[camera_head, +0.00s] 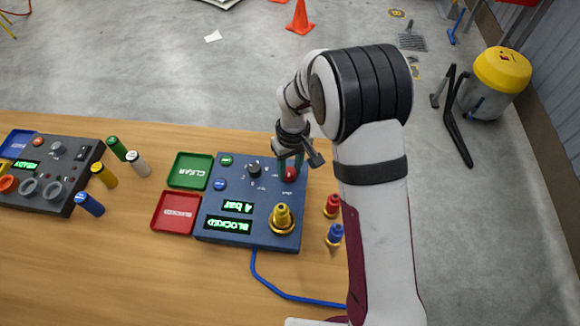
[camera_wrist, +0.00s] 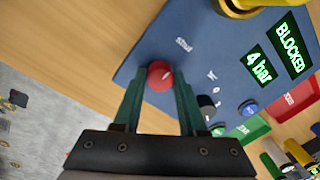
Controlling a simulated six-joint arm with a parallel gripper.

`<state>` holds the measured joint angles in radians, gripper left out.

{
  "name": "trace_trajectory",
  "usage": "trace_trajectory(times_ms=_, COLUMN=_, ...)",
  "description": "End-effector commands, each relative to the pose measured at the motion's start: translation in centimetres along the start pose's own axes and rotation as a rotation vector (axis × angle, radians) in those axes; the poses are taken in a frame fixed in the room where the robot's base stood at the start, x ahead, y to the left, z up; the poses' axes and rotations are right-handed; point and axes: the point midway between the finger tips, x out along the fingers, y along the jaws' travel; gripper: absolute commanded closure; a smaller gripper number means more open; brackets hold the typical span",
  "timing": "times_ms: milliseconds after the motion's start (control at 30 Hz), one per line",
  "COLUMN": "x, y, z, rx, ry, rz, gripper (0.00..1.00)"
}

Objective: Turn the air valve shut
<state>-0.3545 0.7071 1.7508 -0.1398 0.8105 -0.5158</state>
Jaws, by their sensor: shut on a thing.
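The blue control panel (camera_head: 262,200) lies on the wooden table and carries a round red knob (camera_head: 290,174), which looks like the air valve. The knob also shows in the wrist view (camera_wrist: 160,75), between my fingertips near the panel's edge. My gripper (camera_head: 290,161) reaches down over the knob and is shut on it; in the wrist view its green fingers (camera_wrist: 157,92) stand on either side. The panel's displays read "4 bar" (camera_head: 238,207) and "BLOCKED" (camera_head: 229,224).
A brass fitting (camera_head: 282,220), a black dial (camera_head: 254,171) and small buttons sit on the panel. Green "CLEAR" (camera_head: 189,170) and red (camera_head: 176,212) trays lie to its left. Red (camera_head: 332,206) and blue (camera_head: 335,235) fittings stand to its right. A blue hose (camera_head: 285,293) runs in front.

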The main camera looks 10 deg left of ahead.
Motion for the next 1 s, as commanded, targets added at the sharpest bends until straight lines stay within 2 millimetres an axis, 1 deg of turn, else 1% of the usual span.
trace_trajectory(times_ms=300, x=-0.1, y=0.0, z=-0.1, rx=-0.002, ry=0.002, rz=0.001, gripper=1.0)
trace_trajectory(times_ms=333, x=-0.1, y=0.0, z=-0.1, rx=-0.002, ry=0.002, rz=0.001, gripper=0.57)
trace_trajectory(times_ms=400, x=-0.1, y=0.0, z=-0.1, rx=-0.002, ry=0.002, rz=0.001, gripper=0.45)
trace_trajectory(times_ms=500, x=0.0, y=0.0, z=-0.1, rx=-0.002, ry=0.001, rz=0.0, gripper=0.29)
trace_trajectory(times_ms=767, x=-0.1, y=0.0, z=0.0, rx=-0.001, ry=0.001, rz=0.0, gripper=0.29)
trace_trajectory(times_ms=833, x=-0.4, y=0.0, z=-0.1, rx=-0.001, ry=0.001, rz=0.0, gripper=0.29)
trace_trajectory(times_ms=933, x=-1.9, y=0.0, z=-0.1, rx=0.0, ry=0.004, rz=0.002, gripper=0.29)
trace_trajectory(times_ms=967, x=-2.6, y=0.0, z=-0.1, rx=0.0, ry=0.005, rz=0.002, gripper=0.29)
trace_trajectory(times_ms=1000, x=-3.7, y=0.0, z=-0.2, rx=-0.001, ry=0.007, rz=0.002, gripper=0.29)
